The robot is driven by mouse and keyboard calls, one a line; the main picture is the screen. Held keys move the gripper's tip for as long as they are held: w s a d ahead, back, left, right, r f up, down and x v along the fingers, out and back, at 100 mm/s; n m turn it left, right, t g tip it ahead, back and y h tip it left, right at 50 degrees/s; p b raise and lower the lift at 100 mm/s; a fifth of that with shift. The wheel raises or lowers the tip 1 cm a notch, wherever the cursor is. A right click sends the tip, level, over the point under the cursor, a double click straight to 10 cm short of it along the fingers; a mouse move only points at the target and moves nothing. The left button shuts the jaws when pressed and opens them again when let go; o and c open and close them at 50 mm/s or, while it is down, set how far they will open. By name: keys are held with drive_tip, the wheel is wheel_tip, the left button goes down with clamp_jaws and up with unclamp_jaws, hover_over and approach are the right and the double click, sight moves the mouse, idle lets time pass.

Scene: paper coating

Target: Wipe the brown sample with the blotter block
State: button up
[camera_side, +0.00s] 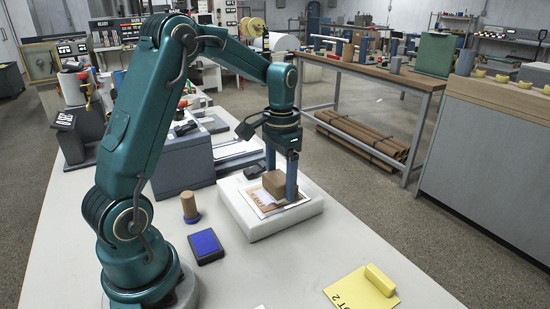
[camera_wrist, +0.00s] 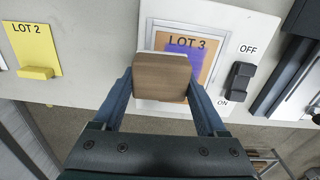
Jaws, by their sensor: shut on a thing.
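The blotter block (camera_wrist: 162,78) is a brown wooden block with a pale layer along its far edge. My gripper (camera_wrist: 160,88) is shut on it, one finger on each side. In the side view the block (camera_side: 274,181) is low over the sample; I cannot tell whether it touches. The brown sample (camera_wrist: 211,60), marked LOT 3, has a blue-violet patch (camera_wrist: 185,47) across its middle. The block hides the sample's near left part. The sample lies on a white slab (camera_side: 262,227) with a pale sheet around it.
An ON/OFF switch (camera_wrist: 240,82) is right of the sample in the wrist view. A yellow LOT 2 card (camera_side: 350,290) with a yellow block (camera_side: 380,280) lies at the front right. A blue pad (camera_side: 206,245) and a wooden-handled stamp (camera_side: 189,206) stand left of the slab.

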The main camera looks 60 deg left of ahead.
drive_tip(key=shift+r, duration=2.7)
